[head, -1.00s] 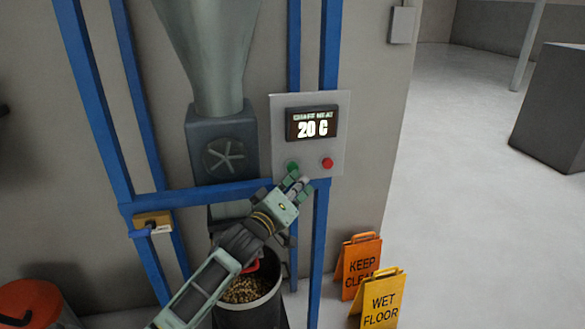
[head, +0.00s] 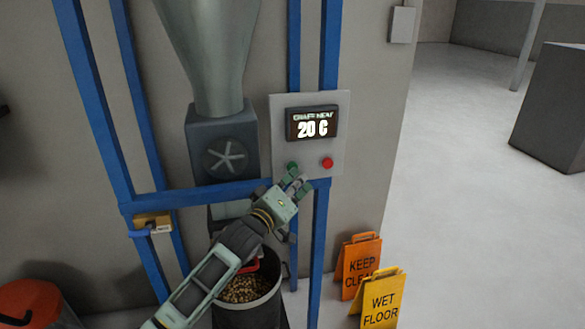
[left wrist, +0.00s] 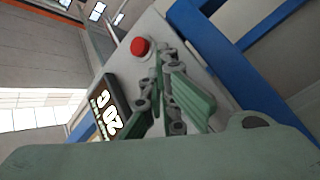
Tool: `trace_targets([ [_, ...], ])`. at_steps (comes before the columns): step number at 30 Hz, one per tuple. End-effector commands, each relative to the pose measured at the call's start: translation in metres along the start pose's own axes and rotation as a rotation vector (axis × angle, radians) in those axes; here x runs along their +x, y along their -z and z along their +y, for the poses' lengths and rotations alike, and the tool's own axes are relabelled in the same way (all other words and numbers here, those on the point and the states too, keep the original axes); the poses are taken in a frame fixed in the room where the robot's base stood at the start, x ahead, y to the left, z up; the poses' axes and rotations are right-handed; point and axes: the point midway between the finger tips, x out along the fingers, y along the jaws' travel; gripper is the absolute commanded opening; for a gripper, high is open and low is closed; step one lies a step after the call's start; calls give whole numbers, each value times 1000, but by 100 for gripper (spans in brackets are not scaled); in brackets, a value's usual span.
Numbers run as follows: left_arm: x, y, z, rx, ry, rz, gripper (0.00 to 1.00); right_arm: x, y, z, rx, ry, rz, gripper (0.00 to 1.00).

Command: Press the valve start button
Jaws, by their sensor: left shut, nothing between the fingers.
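A grey control panel (head: 283,112) hangs on the blue frame, with a dark display (head: 312,123) reading 20 C. Below the display sit a green button (head: 292,166) on the left and a red button (head: 327,163) on the right. My left gripper (head: 297,178) is shut and empty at the panel's lower edge, just below the green button; I cannot tell whether it touches. In the left wrist view, the shut fingers (left wrist: 165,85) lie before the panel (left wrist: 150,30), with the red button (left wrist: 140,47) beside them. The green button is not visible there. My right gripper is not in view.
A hopper (head: 215,55) narrows into a grey valve housing (head: 225,150) left of the panel. A bucket of pellets (head: 250,312) stands below my arm. Orange (head: 360,268) and yellow (head: 382,302) floor signs stand at lower right.

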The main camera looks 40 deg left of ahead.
Motion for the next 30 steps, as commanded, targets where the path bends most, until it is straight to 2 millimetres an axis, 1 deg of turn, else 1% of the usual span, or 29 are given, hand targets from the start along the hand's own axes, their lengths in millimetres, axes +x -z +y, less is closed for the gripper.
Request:
trace_targets([
  [9, 0, 1, 0, 0, 0, 1, 0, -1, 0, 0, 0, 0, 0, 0],
  [20, -12, -8, 10, -2, 0, 0, 0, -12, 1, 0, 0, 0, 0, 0],
  [30, -15, -10, 11, 0, 0, 1, 0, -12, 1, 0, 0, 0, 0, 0],
])
